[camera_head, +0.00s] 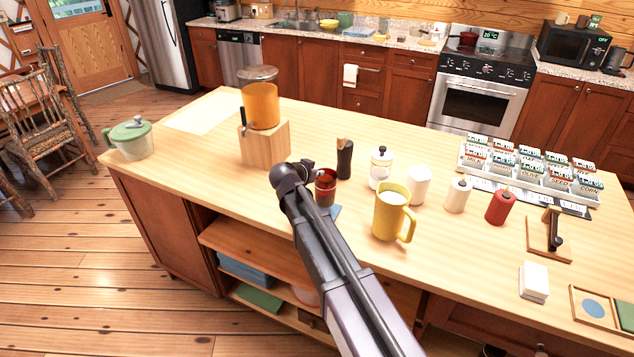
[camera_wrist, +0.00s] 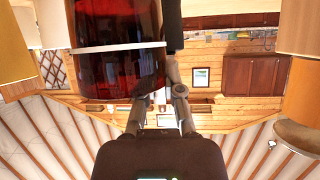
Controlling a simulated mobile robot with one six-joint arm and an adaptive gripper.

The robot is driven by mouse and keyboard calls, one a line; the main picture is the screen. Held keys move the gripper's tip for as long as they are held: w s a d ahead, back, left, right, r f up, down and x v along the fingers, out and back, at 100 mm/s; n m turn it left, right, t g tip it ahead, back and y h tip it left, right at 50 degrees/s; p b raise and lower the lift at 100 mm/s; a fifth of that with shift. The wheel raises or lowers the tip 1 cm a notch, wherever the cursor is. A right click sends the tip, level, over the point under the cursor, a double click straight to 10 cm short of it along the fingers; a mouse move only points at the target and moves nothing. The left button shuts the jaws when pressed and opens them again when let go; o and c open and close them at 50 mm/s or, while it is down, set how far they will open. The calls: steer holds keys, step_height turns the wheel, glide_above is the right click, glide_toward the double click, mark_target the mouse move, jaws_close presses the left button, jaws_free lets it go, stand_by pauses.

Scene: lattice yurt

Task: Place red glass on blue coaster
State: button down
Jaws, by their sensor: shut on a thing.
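The red glass (camera_head: 326,188) is a dark red, see-through tumbler near the front edge of the wooden island, upright. My gripper (camera_head: 313,180) reaches it from the left and is shut on it. In the wrist view the red glass (camera_wrist: 115,65) fills the upper left, and the finger parts of my gripper (camera_wrist: 160,100) show below and beside it. A blue flat piece (camera_head: 334,212), likely the blue coaster, shows just below and right of the glass. The glass and my arm hide most of it. I cannot tell whether the glass touches it.
A yellow mug (camera_head: 391,212) stands close on the right, a dark pepper mill (camera_head: 344,159) just behind. A white jar (camera_head: 381,168) and a wooden block (camera_head: 264,143) are nearby. The island's left end has free room.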

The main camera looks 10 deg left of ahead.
steer(key=shift+f+b, duration=1.6)
steer(key=shift+f, duration=0.15)
steer(key=shift+a+f, duration=0.1)
steer(key=c, duration=0.8)
jaws_free()
steer(key=shift+s+a+r+p, duration=0.1)
steer(key=shift+s+r+p, duration=0.3)
steer(key=shift+s+r, duration=0.05)
steer(key=p+v, duration=0.5)
steer(key=v, duration=0.6)
steer(key=shift+f, duration=0.1)
